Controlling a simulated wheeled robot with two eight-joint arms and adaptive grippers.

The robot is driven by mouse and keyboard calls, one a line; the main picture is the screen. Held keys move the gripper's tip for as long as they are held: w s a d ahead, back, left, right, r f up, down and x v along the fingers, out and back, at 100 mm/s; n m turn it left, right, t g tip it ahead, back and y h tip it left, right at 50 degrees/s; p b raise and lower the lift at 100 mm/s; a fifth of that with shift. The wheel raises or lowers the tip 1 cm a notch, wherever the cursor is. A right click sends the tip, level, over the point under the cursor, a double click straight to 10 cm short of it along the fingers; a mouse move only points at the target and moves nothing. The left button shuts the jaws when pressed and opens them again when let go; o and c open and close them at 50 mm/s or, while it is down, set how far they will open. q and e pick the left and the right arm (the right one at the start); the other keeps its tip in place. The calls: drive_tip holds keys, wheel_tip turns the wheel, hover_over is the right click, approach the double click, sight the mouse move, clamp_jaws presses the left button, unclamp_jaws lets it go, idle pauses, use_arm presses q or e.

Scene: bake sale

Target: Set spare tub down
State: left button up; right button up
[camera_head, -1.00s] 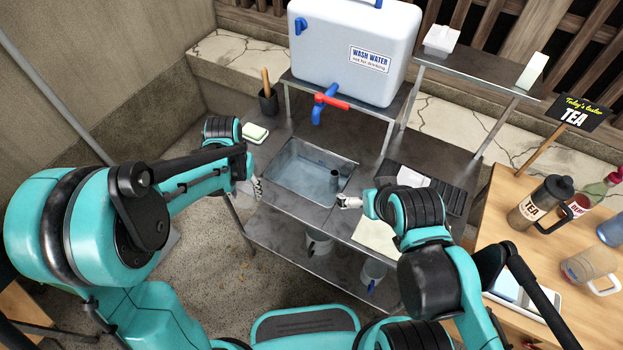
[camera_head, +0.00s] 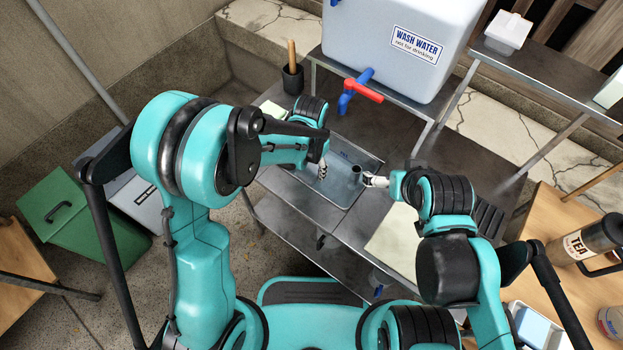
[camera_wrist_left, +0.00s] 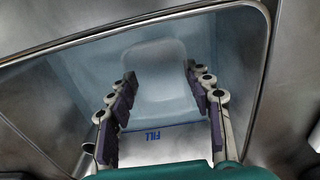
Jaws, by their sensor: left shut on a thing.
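My left gripper (camera_head: 322,170) is over the metal sink basin (camera_head: 372,165), near its left side. In the left wrist view my left gripper (camera_wrist_left: 160,95) is shut on a pale, see-through rounded thing (camera_wrist_left: 158,72), which looks like the spare tub. Its edges blend with the blue-grey basin behind, so I cannot tell whether it touches the basin. In the head view the tub cannot be made out.
The wash water container (camera_head: 400,45) with its blue and red tap (camera_head: 358,90) stands behind the basin. A black holder (camera_head: 292,80) stands at the back left. A pale cloth (camera_head: 393,238) lies right of the basin. A green bin (camera_head: 80,215) is on the floor at left.

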sight(311, 174)
use_arm(q)
drive_tip(key=shift+f+b, duration=0.8)
drive_tip(key=shift+f, duration=1.7)
drive_tip(key=shift+f, duration=0.1)
drive_tip(key=o, duration=0.9)
